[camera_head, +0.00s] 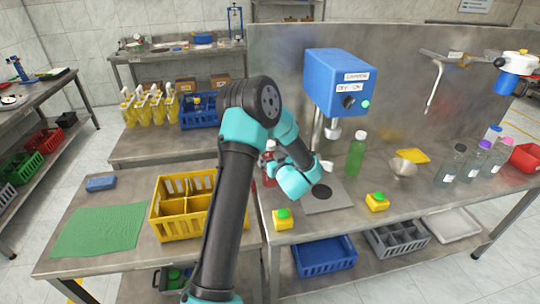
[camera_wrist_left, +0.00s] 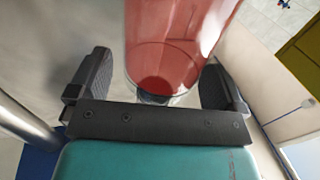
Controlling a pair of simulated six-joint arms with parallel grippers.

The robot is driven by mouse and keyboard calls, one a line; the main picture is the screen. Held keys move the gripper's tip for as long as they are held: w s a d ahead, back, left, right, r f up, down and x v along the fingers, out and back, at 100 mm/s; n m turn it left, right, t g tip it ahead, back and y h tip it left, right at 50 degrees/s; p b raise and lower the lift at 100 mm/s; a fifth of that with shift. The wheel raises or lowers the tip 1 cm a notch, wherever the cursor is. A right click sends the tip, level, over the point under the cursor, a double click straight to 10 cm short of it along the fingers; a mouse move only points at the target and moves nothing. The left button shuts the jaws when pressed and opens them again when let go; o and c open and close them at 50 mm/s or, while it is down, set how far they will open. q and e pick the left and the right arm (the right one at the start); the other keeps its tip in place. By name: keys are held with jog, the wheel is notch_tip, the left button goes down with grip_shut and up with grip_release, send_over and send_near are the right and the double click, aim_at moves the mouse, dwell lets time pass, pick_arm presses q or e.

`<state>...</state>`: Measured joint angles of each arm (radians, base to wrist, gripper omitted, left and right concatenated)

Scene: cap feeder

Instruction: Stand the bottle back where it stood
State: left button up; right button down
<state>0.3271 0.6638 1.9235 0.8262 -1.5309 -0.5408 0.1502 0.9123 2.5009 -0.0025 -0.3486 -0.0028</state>
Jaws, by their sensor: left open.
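A clear bottle with red liquid (camera_wrist_left: 170,45) stands between the two spread fingers of my left gripper (camera_wrist_left: 155,85) in the left wrist view. A gap shows at its left side; its right side is close to the right finger, and I cannot tell if they touch. In the head view the red bottle (camera_head: 269,179) is mostly hidden behind my left arm, beside the metal plate (camera_head: 328,196). A green bottle (camera_head: 357,154) with a white cap stands upright right of the capper. My right gripper is not in view.
The blue capper (camera_head: 337,82) rises behind the plate. Yellow button boxes (camera_head: 282,221) and (camera_head: 377,202) sit at the bench's front. A yellow crate (camera_head: 160,227) and green mat (camera_head: 99,231) lie left. Several capped bottles (camera_head: 451,165) and a funnel (camera_head: 402,167) stand right.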

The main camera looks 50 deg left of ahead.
pick_arm(q)
jog(key=v, duration=1)
jog(key=shift+d, duration=0.3)
jog(key=shift+s, duration=0.1)
